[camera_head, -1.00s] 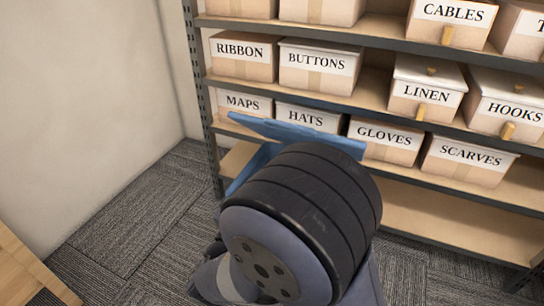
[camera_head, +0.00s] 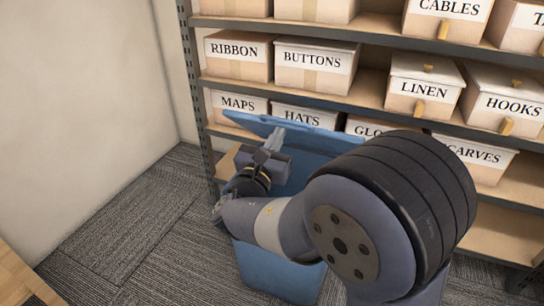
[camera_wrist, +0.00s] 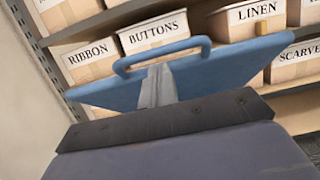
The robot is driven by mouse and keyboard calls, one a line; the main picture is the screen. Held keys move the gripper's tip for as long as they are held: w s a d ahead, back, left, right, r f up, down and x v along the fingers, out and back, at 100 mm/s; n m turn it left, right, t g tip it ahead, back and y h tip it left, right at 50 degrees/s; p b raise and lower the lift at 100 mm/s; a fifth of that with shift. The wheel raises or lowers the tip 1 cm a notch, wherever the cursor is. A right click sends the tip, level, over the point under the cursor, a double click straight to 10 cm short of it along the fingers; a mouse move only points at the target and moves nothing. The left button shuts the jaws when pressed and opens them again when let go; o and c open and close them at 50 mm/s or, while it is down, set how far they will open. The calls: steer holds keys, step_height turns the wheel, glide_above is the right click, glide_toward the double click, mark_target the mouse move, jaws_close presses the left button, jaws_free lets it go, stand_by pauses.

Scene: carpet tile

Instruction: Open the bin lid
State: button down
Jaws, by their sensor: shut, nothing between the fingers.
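The blue bin (camera_head: 275,272) stands on the carpet before the shelves, partly hidden behind my arm. Its blue lid (camera_head: 250,122) is raised and tilted, its upper edge in front of the lower row of boxes. In the wrist view the lid (camera_wrist: 105,94) spreads across the middle, with a blue loop handle (camera_wrist: 165,52) rising past its far edge. My gripper (camera_head: 277,138) is shut and empty, close in front of the lid. Its fingers (camera_wrist: 157,86) overlap the lid in the wrist view; I cannot tell whether they touch it.
A metal shelf unit (camera_head: 200,150) with several labelled boxes, such as the HATS box (camera_head: 303,116), stands close behind the bin. A pale wall (camera_head: 85,100) is at the left. Bare carpet (camera_head: 120,235) lies left of the bin. A wooden edge (camera_head: 20,285) shows at bottom left.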

steer(key=shift+w+r, duration=0.15)
steer(key=shift+r, duration=0.15)
steer(key=shift+w+d+r+p, duration=0.2)
steer(key=shift+w+r+p, duration=0.15)
steer(key=shift+r+p, duration=0.55)
steer(key=w+d+r+g+p, duration=0.1)
steer(key=w+r+p, duration=0.1)
steer(key=p, duration=0.2)
steer(key=w+r+g+p, duration=0.1)
steer(key=w+r+p, duration=0.1)
steer(key=p, duration=0.3)
steer(key=w+d+r+g+y+p, duration=0.1)
steer(key=w+r+p, duration=0.2)
steer(key=p, duration=0.1)
steer(key=shift+d, duration=0.35)
steer(key=w+d+r+g+y+p, duration=0.1)
steer(key=w+d+r+g+p, duration=0.1)
steer(key=w+p, duration=0.5)
steer(key=w+d+r+g+p, duration=0.3)
steer(key=w+p, duration=0.4)
steer(key=p, duration=1.1)
steer(key=shift+w+r+y, duration=0.3)
steer(key=shift+w+y, duration=0.1)
steer(key=shift+d, duration=0.15)
steer(key=shift+f, duration=0.15)
